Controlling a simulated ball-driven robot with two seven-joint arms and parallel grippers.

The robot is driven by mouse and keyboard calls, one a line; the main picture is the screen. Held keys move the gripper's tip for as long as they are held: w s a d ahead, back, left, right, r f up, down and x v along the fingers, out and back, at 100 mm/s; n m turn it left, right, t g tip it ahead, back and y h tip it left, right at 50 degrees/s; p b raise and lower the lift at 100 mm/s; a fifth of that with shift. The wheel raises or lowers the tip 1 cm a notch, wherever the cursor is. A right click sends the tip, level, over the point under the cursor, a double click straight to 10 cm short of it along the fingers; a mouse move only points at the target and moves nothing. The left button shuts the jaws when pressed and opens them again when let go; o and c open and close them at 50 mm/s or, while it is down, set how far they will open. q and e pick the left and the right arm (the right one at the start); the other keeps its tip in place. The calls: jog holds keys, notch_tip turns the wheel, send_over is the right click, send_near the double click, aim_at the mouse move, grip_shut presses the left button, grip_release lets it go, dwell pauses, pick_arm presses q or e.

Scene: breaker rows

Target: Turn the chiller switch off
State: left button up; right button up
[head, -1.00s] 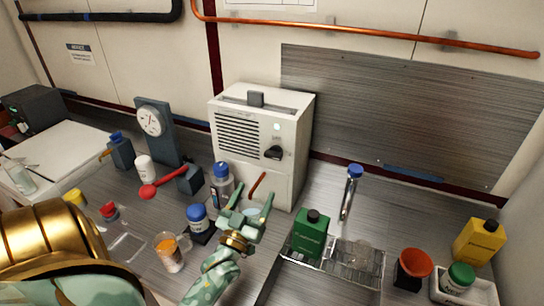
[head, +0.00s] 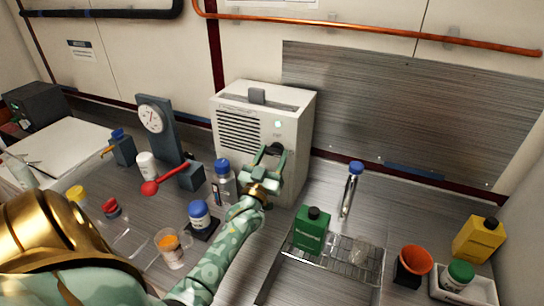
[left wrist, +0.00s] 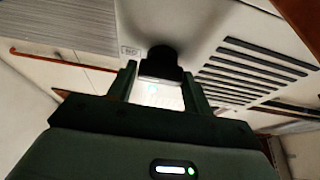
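The chiller (head: 290,135) is a pale box with a slotted grille and a small lit lamp (head: 278,124) on its front. Its switch is a black rotary knob, mostly hidden behind my left gripper (head: 272,153) in the head view. In the left wrist view the dark knob (left wrist: 163,55) sits between the fingertips of my left gripper (left wrist: 161,75), which appear to close against its two sides. The label beside the knob is too small to read. My right gripper is not in view.
A blue-capped bottle (head: 223,185) and a blue-lidded jar (head: 199,214) stand left of my left arm. A red-handled lever (head: 168,180) sticks out on the left.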

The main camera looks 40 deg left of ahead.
pick_arm(q)
jog(key=c, duration=0.4)
jog(key=shift+c, duration=0.2)
jog(key=shift+o, duration=0.2)
jog(key=n+y+p, duration=0.1)
jog(key=n, duration=0.1)
jog(key=n+g+y+p, duration=0.1)
jog(key=n, duration=0.2)
jog(key=shift+r, duration=0.15)
jog(key=n+g+y+p, duration=0.1)
jog(key=n+p, duration=0.1)
jog(key=n, duration=0.1)
jog(key=n+g+y+p, duration=0.1)
jog(key=n+p, duration=0.1)
jog(key=n, duration=0.1)
jog(key=shift+d+y, duration=0.1)
jog(key=shift+y, duration=0.2)
jog(key=shift+c, duration=0.2)
jog(key=shift+o, duration=0.2)
jog(key=n+g+p, duration=0.1)
jog(key=n+p, duration=0.1)
jog(key=n, duration=0.1)
jog(key=n+g+p, duration=0.2)
jog(key=n, duration=0.2)
jog(key=shift+r+y, duration=0.1)
jog(key=shift+y, duration=0.3)
jog(key=shift+n+g+h+p, duration=0.4)
jog(key=shift+n+g+p, duration=0.4)
jog(key=shift+n+p, duration=1.3)
jog(key=shift+f, duration=0.2)
